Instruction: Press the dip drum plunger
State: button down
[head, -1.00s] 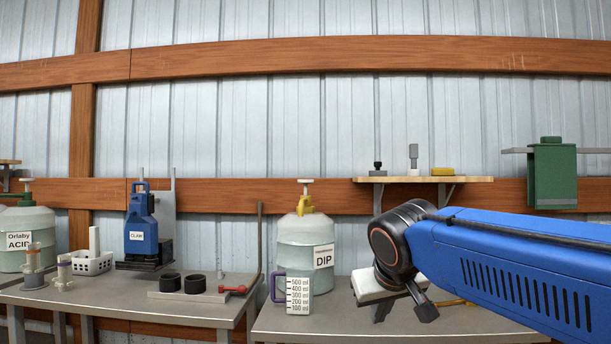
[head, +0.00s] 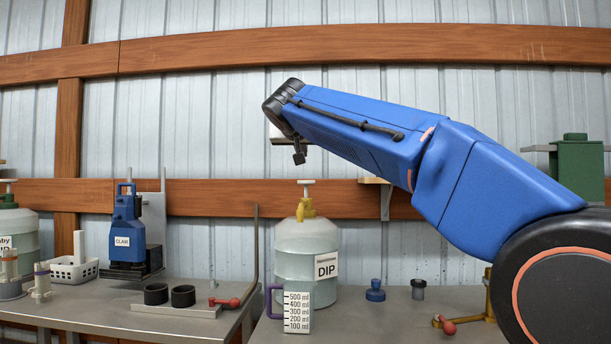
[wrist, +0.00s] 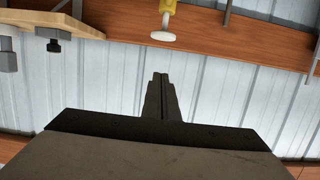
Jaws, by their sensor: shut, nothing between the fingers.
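The DIP drum (head: 298,262) is a pale translucent drum with a white label, standing on the right bench. Its yellow pump neck (head: 306,208) carries a white plunger (head: 306,183), which stands raised. In the wrist view the plunger's white cap (wrist: 163,37) and yellow neck show at the top centre, beyond my fingertips. My gripper (head: 299,157) points down just above the plunger in the head view, with a small gap between them. In the wrist view my gripper's dark fingers (wrist: 160,80) are together and empty.
A measuring jug (head: 298,312) with a purple handle stands in front of the drum. A blue CLAW device (head: 124,232) and black cups (head: 183,296) are on the left bench. A wooden shelf (wrist: 60,20) shows beside my fingers in the wrist view.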

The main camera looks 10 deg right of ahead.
jog(key=shift+w, duration=0.1)
send_over(306, 191)
jog(key=s, duration=0.3)
notch_tip(306, 191, down, 3)
jog(key=shift+a+f, duration=0.25)
jog(key=shift+f, duration=0.65)
jog(key=shift+a+f, duration=0.25)
jog(key=shift+f, duration=0.6)
jog(key=shift+f, duration=2.4)
